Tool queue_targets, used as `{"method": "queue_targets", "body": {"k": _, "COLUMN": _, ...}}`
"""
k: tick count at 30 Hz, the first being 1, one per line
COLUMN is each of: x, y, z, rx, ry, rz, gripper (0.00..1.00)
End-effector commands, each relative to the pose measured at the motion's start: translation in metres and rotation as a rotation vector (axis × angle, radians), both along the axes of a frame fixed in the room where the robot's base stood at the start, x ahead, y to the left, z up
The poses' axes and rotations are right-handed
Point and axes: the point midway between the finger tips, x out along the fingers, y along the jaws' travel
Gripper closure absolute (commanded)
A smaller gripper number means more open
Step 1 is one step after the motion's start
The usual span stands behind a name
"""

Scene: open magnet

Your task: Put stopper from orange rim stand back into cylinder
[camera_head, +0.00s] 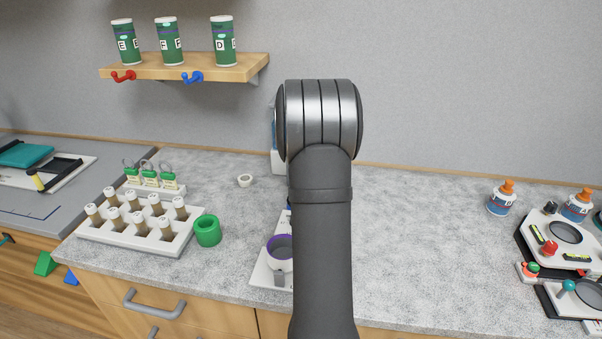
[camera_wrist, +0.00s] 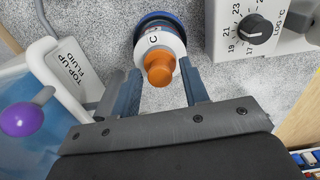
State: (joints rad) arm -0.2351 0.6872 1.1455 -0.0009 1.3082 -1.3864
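In the wrist view my gripper (camera_wrist: 160,72) has its two blue-grey fingers apart. Between and beyond them is a white bottle marked C (camera_wrist: 153,41) with a blue base edge and an orange top (camera_wrist: 159,68). Gaps show between the fingers and the orange top; I cannot tell whether the fingers touch the bottle. In the head view my arm hides my gripper and the bottle. I cannot make out an orange-rimmed stand, a loose stopper or the cylinder. A purple-rimmed cup (camera_head: 280,246) on a white base is partly hidden by my arm.
In the wrist view, a bath labelled TOP-UP FLUID (camera_wrist: 72,68) with a purple knob (camera_wrist: 18,119) is left, a dial unit (camera_wrist: 256,28) right. In the head view, a vial rack (camera_head: 140,233) and green ring (camera_head: 208,231) are left, orange-topped bottles right. The right-centre counter is clear.

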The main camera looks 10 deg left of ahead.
Motion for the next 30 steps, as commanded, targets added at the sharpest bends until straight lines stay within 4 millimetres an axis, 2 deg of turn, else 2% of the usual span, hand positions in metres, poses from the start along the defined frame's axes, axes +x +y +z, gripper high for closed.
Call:
{"method": "queue_targets", "body": {"k": 5, "x": 0.0, "y": 0.0, "z": 0.006, "rx": 0.0, "ry": -0.002, "rz": 0.0, "gripper": 0.59}}
{"method": "queue_targets", "body": {"k": 8, "x": 0.001, "y": 0.0, "z": 0.019, "rx": 0.001, "ry": -0.004, "rz": 0.0, "gripper": 0.59}}
{"method": "queue_targets", "body": {"k": 15, "x": 0.001, "y": 0.0, "z": 0.071, "rx": 0.001, "ry": -0.005, "rz": 0.001, "gripper": 0.59}}
{"method": "queue_targets", "body": {"k": 21, "x": 0.001, "y": 0.0, "z": 0.106, "rx": 0.001, "ry": -0.002, "rz": 0.001, "gripper": 0.59}}
{"method": "queue_targets", "body": {"k": 25, "x": 0.001, "y": 0.0, "z": 0.119, "rx": 0.001, "ry": -0.001, "rz": 0.001, "gripper": 0.59}}
{"method": "queue_targets", "body": {"k": 30, "x": 0.0, "y": 0.0, "z": 0.124, "rx": 0.001, "ry": 0.001, "rz": 0.001, "gripper": 0.59}}
